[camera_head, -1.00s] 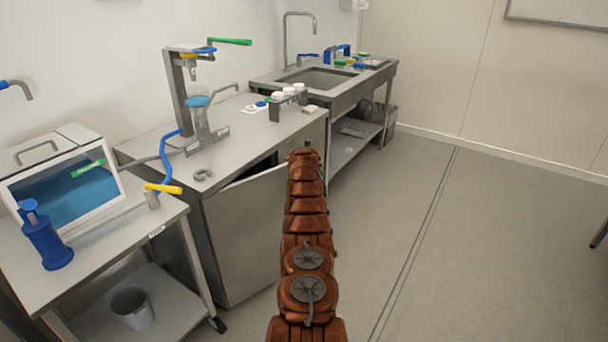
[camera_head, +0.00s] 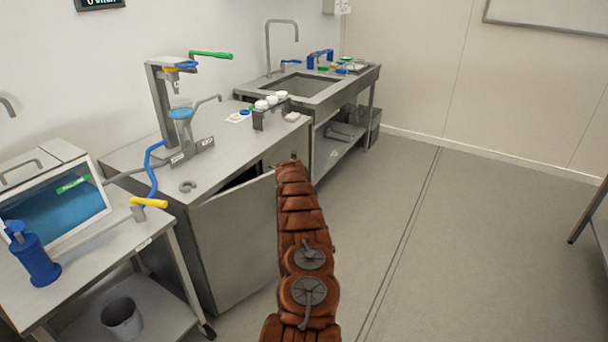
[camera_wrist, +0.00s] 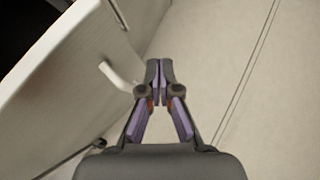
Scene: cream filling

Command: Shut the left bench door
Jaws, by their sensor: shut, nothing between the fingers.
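The left bench door (camera_head: 238,241) stands partly open at the front of the middle bench, with a dark gap showing above its top edge. The door (camera_wrist: 70,85) fills the left side of the wrist view, its pale handle (camera_wrist: 119,76) sticking out toward my gripper. My gripper (camera_wrist: 160,64) is shut and empty, with its fingertips just right of the handle; I cannot tell whether they touch it. In the head view my arm covers the door's right edge and handle, and the gripper itself is hidden.
The middle bench (camera_head: 225,150) carries a dispenser stand (camera_head: 165,110) and small white-capped jars (camera_head: 270,101). A steel cart (camera_head: 115,250) with a blue pump bottle (camera_head: 34,256) stands at the left. A sink bench (camera_head: 330,92) stands behind. The floor (camera_head: 480,250) to the right is clear.

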